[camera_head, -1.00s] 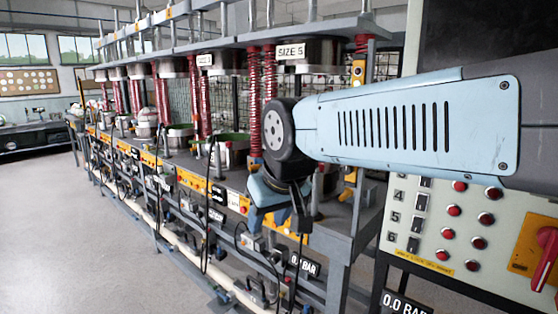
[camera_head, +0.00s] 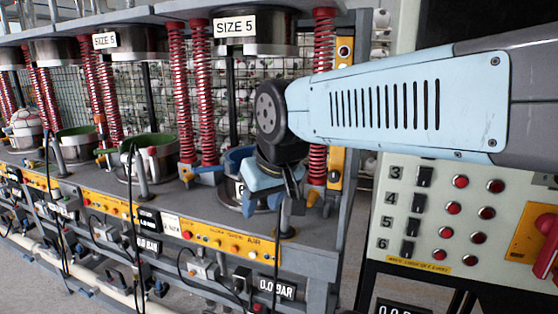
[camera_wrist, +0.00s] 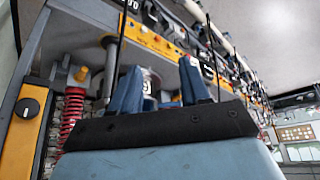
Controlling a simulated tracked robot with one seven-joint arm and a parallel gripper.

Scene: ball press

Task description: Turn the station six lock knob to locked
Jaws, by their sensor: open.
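The control panel at the right of the head view carries numbered rows with black handles. The black station six lock knob (camera_head: 408,249) is beside the label 6, at the bottom of the column, and looks upright. My gripper (camera_head: 286,190) is open, with its blue fingers pointing down, left of the panel and in front of the last press station. It is apart from the knob. In the wrist view my gripper's two fingers (camera_wrist: 161,82) stand apart with nothing held between them. The knob cannot be made out in the wrist view.
Red push buttons (camera_head: 445,233) sit right of the knobs, and a red handle on a yellow plate (camera_head: 524,238) is at the right edge. The press frame post (camera_head: 352,135) stands between my gripper and the panel. Press stations with red springs fill the left.

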